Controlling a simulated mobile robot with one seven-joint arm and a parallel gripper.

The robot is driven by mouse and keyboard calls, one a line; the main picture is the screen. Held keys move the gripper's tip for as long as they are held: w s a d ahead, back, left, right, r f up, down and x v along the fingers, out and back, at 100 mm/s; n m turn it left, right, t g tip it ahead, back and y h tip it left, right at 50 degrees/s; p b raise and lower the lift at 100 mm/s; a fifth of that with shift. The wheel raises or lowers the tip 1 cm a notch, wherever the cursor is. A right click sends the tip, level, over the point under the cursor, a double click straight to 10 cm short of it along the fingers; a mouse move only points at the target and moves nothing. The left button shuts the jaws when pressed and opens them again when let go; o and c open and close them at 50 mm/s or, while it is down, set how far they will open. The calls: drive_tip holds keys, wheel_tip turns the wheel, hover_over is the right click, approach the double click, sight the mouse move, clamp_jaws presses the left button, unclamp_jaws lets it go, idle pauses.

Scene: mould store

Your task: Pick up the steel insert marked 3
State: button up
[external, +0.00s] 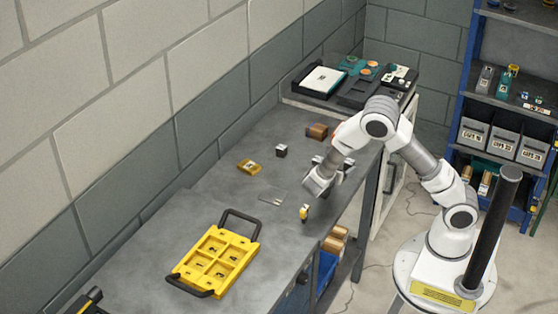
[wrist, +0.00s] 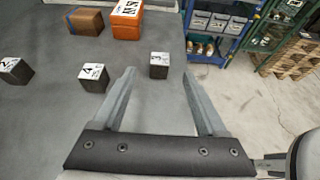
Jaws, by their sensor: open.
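The steel insert marked 3 (wrist: 159,66) is a small dark cube with a white label on top. In the wrist view it stands on the bench just beyond the fingertips, in line with the gap between them. My gripper (wrist: 159,77) is open and empty, and does not visibly touch the cube. A like cube marked 4 (wrist: 93,78) stands to the left, near the left finger. One marked 2 (wrist: 14,72) is at the far left edge. In the external view my arm's end hangs low over the bench and its fingers are hard to make out.
A brown block (wrist: 86,20) and an orange labelled box (wrist: 127,18) stand behind the cubes. The bench edge is close on the right.

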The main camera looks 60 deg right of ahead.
sight(348, 163)
drive_tip(key=x, duration=0.8)
drive_tip(key=shift+a+f+b, duration=0.1)
drive_tip(key=shift+b, duration=0.3)
clamp_jaws()
